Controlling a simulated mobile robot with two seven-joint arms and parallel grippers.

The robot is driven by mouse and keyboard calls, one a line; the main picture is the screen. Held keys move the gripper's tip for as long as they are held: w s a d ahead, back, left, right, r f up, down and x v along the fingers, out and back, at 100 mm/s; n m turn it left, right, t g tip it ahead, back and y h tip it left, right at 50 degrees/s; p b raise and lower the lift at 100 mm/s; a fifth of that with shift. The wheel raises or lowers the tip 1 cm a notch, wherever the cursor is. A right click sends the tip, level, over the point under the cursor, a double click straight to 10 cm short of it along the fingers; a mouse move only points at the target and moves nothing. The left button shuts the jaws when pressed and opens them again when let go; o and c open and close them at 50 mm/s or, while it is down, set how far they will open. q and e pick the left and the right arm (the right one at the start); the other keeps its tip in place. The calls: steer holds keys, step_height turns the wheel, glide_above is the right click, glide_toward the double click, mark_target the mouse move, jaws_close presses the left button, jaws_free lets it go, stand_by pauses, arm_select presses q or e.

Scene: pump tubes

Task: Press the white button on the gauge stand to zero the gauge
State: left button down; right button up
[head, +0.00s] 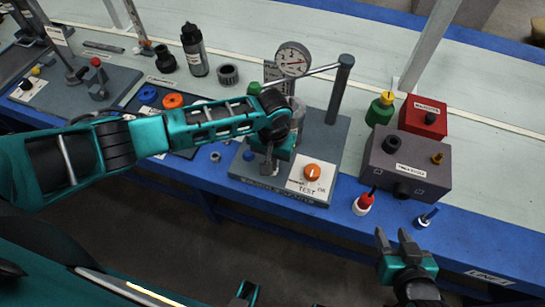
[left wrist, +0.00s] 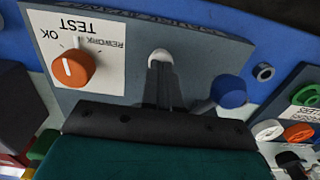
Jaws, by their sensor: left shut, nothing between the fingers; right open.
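The gauge stand (head: 335,150) has a grey base, a post and a round dial gauge (head: 292,60). The white button (left wrist: 160,54) shows in the left wrist view just beyond my left fingertips, partly covered by them. I cannot tell whether they touch. My left gripper (head: 268,174) is shut and empty, low over the front of the base; it also shows in the left wrist view (left wrist: 160,68). The button is hidden behind it in the head view. My right gripper (head: 396,236) is open and empty in front of the table edge.
An orange knob (head: 312,172) on the TEST plate and a blue knob (left wrist: 228,91) flank the button. A grey box (head: 408,160), a red box (head: 423,117) and small bottles stand right. Trays with rings (head: 172,101) lie left.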

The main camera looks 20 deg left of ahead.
arm_select(q)
steer(key=shift+s+a+f, duration=0.1)
steer(key=shift+s+f, duration=0.25)
steer(key=shift+f, duration=0.4)
stand_by(0.3)
steer(key=r+p, duration=0.1)
steer(key=p, duration=0.1)
steer(key=r+p, duration=0.1)
steer(key=r, duration=0.1)
steer(key=r+p, duration=0.2)
steer(key=shift+w+r+p, duration=0.15)
steer(key=shift+w+p, duration=0.15)
steer(key=shift+w, duration=0.05)
step_height(320, 180, up, 10)
steer(key=shift+w+d, duration=0.2)
steer(key=shift+r, duration=0.1)
stand_by(0.9)
